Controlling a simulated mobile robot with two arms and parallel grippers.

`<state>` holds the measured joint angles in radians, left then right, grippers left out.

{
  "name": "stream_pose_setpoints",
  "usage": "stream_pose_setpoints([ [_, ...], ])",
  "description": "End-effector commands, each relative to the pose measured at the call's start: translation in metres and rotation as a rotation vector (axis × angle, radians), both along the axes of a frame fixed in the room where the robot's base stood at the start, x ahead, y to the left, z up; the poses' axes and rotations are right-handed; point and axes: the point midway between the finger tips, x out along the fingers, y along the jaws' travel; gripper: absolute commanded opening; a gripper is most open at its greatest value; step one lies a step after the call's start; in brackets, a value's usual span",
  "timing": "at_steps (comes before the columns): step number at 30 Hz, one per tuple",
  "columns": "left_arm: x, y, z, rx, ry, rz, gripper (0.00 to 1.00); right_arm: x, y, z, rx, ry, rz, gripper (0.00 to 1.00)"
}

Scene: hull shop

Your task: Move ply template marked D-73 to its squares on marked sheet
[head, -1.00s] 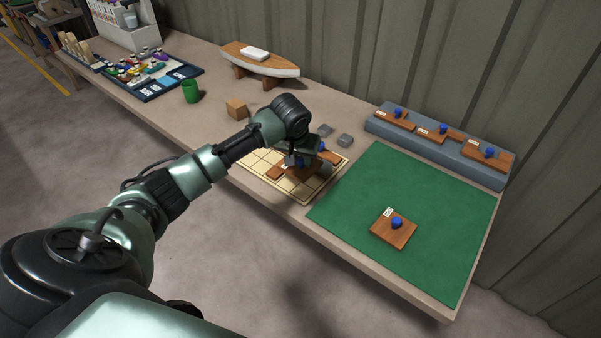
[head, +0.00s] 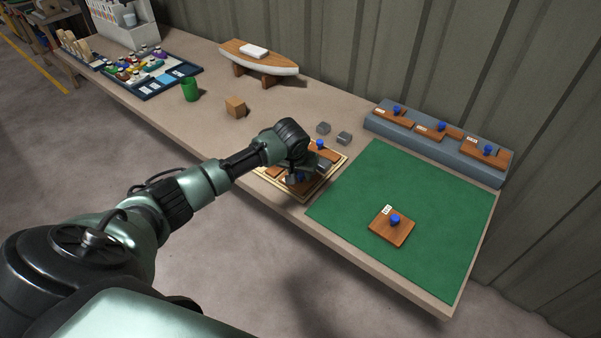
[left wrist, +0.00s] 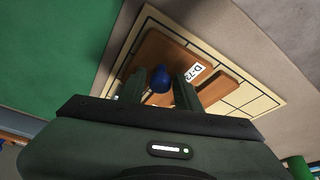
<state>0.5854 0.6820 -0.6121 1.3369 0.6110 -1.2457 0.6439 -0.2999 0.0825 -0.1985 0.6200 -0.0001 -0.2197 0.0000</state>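The ply template marked D-73 (left wrist: 185,62) is a brown board with a white label and a blue knob (left wrist: 160,78). It lies over the pale ruled sheet (left wrist: 252,100) in the left wrist view. My left gripper (left wrist: 160,84) has one finger on each side of the knob, with narrow gaps showing, so it looks open. In the head view my left gripper (head: 296,178) is low over the sheet (head: 304,200) and hides much of it. Another blue knob (head: 320,144) shows on brown ply at the sheet's back. My right gripper is not in view.
A template (head: 392,228) with a blue knob lies on the green mat (head: 440,265) to the right. Three templates stand on the grey rack (head: 440,145) behind. Grey blocks (head: 343,138), a wooden cube (head: 236,107) and a green cup (head: 190,90) stand near the arm.

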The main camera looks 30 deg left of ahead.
Motion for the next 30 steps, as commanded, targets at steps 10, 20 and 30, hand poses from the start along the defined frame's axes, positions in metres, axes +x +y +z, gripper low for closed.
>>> stream_pose_setpoints([
  [10, 0.000, 0.000, 0.001, 0.001, 0.000, 0.000, 0.44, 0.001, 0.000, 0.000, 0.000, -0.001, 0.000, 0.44],
  [20, -0.016, -0.005, 0.046, 0.001, -0.004, -0.002, 0.44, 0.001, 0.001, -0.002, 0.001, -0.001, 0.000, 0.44],
  [30, -0.039, -0.013, 0.103, -0.001, -0.001, 0.000, 0.44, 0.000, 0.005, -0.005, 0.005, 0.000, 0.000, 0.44],
])
